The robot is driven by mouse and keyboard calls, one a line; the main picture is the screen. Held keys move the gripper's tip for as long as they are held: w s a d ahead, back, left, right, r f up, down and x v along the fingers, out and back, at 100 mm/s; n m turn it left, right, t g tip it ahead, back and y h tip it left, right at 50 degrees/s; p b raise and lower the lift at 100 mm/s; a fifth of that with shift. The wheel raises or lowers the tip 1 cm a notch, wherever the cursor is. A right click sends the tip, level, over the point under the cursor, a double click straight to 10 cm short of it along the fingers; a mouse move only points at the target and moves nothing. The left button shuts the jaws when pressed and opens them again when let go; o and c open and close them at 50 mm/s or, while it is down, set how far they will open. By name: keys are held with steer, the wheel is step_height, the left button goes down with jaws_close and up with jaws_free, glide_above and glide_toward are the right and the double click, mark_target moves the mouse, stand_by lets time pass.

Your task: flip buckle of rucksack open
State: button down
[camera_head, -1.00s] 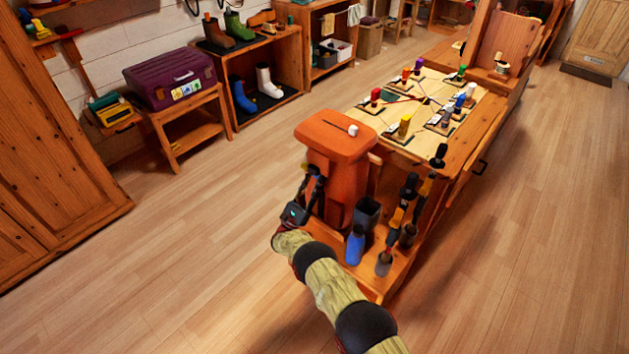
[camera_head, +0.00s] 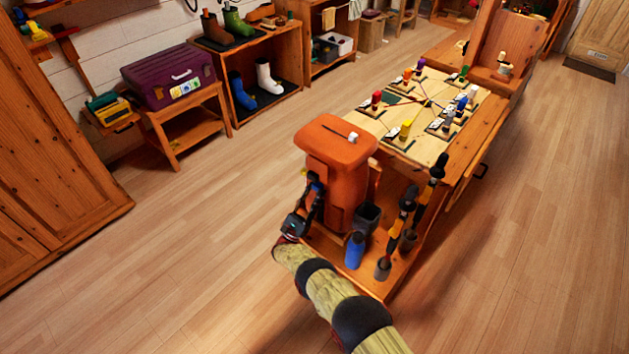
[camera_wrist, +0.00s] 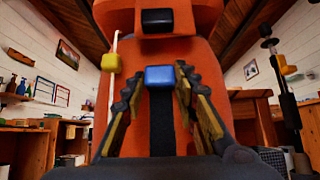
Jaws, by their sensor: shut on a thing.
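The orange rucksack (camera_head: 334,160) stands upright on the near end of the wooden bench. It fills the middle of the wrist view (camera_wrist: 185,45). On its front, a blue buckle piece (camera_wrist: 159,76) sits at the top of a dark strap (camera_wrist: 161,120). A black block (camera_wrist: 157,20) is above it, under the lid. My gripper (camera_wrist: 159,80) faces the front of the rucksack, with one finger on each side of the blue piece, shut on it.
A yellow block (camera_wrist: 116,63) hangs on a pale cord left of the buckle. A blue bottle (camera_head: 355,250), a dark bin (camera_head: 368,217) and trekking poles (camera_head: 402,215) stand right of my arm. The bench top (camera_head: 385,150) holds several coloured pegs. The floor at left is clear.

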steer(key=shift+f, duration=0.25)
steer(key=c, duration=1.5)
jaws_free()
steer(key=shift+o, duration=0.6)
steer(key=v, duration=0.7)
steer(key=shift+f, duration=0.2)
steer(key=shift+s+a, duration=0.1)
steer(key=shift+s, duration=0.05)
